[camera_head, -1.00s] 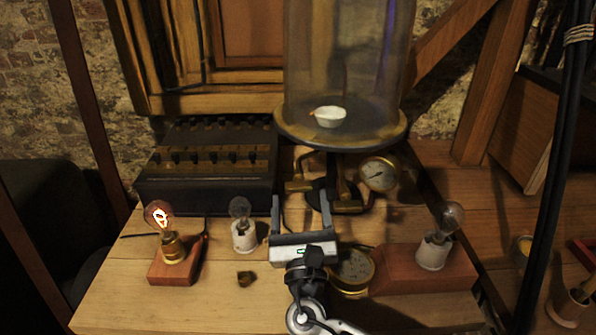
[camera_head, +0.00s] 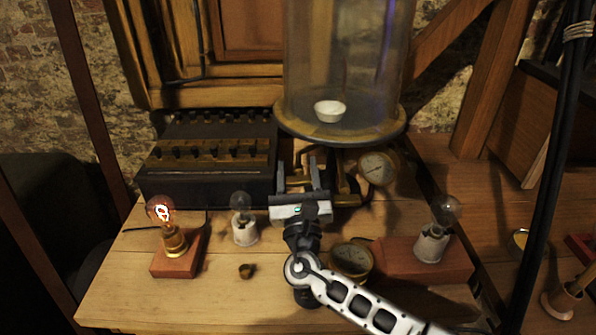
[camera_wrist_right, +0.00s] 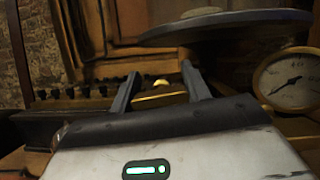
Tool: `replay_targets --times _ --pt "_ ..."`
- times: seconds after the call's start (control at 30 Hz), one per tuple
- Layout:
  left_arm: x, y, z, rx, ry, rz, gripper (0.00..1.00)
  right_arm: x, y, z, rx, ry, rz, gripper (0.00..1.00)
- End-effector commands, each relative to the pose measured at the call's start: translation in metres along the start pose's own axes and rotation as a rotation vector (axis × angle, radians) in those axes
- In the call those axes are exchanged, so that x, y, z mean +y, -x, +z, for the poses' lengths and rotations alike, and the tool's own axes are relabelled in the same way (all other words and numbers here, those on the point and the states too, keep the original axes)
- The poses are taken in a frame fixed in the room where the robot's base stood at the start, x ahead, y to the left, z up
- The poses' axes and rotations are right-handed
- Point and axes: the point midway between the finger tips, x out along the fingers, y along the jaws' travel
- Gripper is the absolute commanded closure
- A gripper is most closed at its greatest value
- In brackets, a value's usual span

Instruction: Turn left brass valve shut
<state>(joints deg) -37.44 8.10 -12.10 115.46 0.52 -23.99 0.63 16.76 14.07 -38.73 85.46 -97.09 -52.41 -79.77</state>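The glass bell jar (camera_head: 345,65) stands on a round plate (camera_head: 340,132) over brass pipework. My right gripper (camera_head: 298,172) is below the plate's left side, with its two fingers apart. A brass piece (camera_head: 294,186), apparently the left valve, lies between the fingers in the head view. In the right wrist view a brass piece (camera_wrist_right: 160,100) also shows between the open fingers (camera_wrist_right: 160,82). Contact with the fingers cannot be told, and the gripper hides part of the valve. My left gripper is not in view.
A dial gauge (camera_head: 377,168) is right of the pipework. A dark switch box (camera_head: 205,185) stands close on the left. A lit bulb (camera_head: 162,212), an unlit bulb (camera_head: 241,205) and another bulb on a red block (camera_head: 400,262) stand in front. A small white dish (camera_head: 329,110) sits inside the jar.

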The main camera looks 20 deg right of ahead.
Motion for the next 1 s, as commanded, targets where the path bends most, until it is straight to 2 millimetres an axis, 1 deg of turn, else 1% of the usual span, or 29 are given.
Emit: replay_targets --times 0.1,0.23,0.33,0.53,0.57,0.6,0.63,0.9,1.0 --pt "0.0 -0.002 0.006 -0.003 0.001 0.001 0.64 0.001 0.001 -0.002 0.0 -0.021 -0.008 0.76" --pt "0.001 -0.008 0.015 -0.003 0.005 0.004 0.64 0.0 0.002 -0.004 0.0 -0.096 -0.039 0.76" --pt "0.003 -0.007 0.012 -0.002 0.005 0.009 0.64 -0.001 0.001 -0.002 -0.001 -0.132 -0.054 0.76" --pt "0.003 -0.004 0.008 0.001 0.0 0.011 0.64 -0.001 0.0 0.0 0.0 -0.132 -0.054 0.75" --pt "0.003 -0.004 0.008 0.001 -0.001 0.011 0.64 -0.001 0.0 0.0 0.0 -0.132 -0.054 0.5" --pt "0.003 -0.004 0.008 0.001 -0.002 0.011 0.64 -0.001 0.0 0.0 0.0 -0.132 -0.054 0.39" --pt "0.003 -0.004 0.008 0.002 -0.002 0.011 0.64 -0.001 0.0 0.0 0.0 -0.132 -0.054 0.31" --pt "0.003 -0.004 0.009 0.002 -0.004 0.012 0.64 -0.001 0.001 0.0 0.0 -0.13 -0.054 0.31" --pt "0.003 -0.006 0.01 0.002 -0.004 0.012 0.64 -0.001 0.005 -0.001 0.0 -0.129 -0.053 0.31"
